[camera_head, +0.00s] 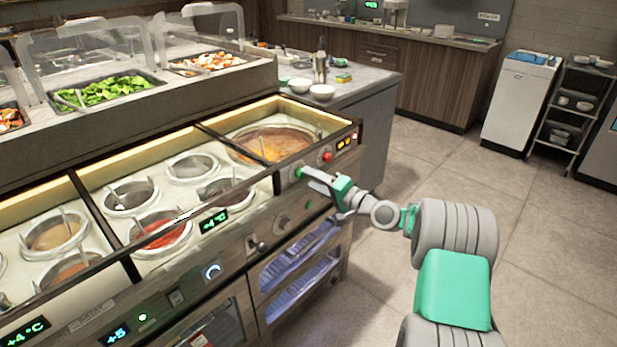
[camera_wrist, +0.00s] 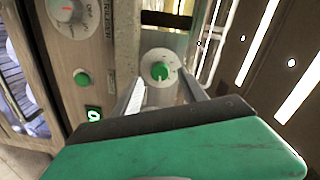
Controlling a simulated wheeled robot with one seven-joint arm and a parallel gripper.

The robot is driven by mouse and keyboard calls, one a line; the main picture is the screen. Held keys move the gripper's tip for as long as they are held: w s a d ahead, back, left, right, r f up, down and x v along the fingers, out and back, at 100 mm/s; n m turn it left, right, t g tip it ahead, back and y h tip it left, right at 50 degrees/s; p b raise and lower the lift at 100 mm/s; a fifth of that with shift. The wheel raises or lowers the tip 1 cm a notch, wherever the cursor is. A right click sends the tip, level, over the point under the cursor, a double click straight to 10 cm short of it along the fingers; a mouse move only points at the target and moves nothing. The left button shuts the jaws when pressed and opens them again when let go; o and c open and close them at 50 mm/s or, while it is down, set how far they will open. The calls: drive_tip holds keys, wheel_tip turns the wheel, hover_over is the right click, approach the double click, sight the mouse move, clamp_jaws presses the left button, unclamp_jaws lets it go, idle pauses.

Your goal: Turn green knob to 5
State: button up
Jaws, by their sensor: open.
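The green knob (camera_wrist: 160,71) sits at the centre of a round pale dial on the counter's front panel in the wrist view. A pale mark shows on it, but the dial's numbers are too small to read. In the head view the green knob (camera_head: 299,172) shows small at my fingertips. My gripper (camera_head: 308,174) is open in front of the panel. In the wrist view my gripper's fingers (camera_wrist: 163,88) stand apart, one on each side below the knob, with nothing held. I cannot tell whether they touch the dial.
A white knob with a red mark (camera_wrist: 66,10), a green button (camera_wrist: 83,79) and a lit green display (camera_wrist: 93,113) lie left of the dial. A red button (camera_head: 327,156) is near my gripper. Sauce wells (camera_head: 192,167) lie behind the panel.

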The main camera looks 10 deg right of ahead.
drive_tip(key=v, duration=0.5)
drive_tip(key=s+a+r+n+g+h+p, duration=0.4)
drive_tip(key=s+a+r+n+g+p, duration=0.2)
drive_tip(key=s+a+r+p, duration=0.3)
drive_tip(key=s+d+r+g+h+p, duration=0.1)
drive_tip(key=s+d+g+h+p, duration=0.1)
drive_tip(key=s, duration=1)
drive_tip(key=s+d+r+n+g+h+p, duration=0.1)
drive_tip(key=s+h+p, duration=0.3)
drive_tip(key=s, duration=0.8)
drive_tip(key=shift+d+r+g, duration=0.35)
drive_tip(key=shift+d+g, duration=0.2)
drive_tip(key=shift+g, duration=0.35)
drive_tip(key=shift+c, duration=0.5)
